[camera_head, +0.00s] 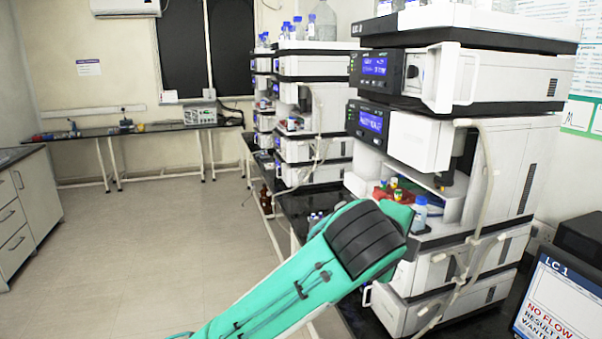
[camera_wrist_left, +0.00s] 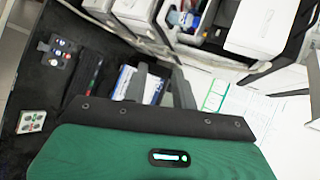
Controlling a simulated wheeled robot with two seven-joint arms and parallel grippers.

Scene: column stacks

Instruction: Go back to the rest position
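My left arm (camera_head: 290,290), teal with a dark ribbed joint, reaches from the bottom up to the front of the near instrument stack (camera_head: 455,145). Its gripper is hidden behind the arm in the head view. In the left wrist view the left gripper (camera_wrist_left: 160,74) shows two dark fingers standing apart, with nothing clearly held between them. White-and-blue items (camera_wrist_left: 125,82) lie beyond the fingers, partly hidden by them. My right gripper is in neither view.
A small blue-capped bottle (camera_head: 419,215) and colour-capped vials (camera_head: 397,183) sit in the stack's bay, close to the arm. A monitor (camera_head: 560,300) stands at lower right. Further stacks (camera_head: 310,110) line the bench behind. The floor (camera_head: 150,240) at left is clear.

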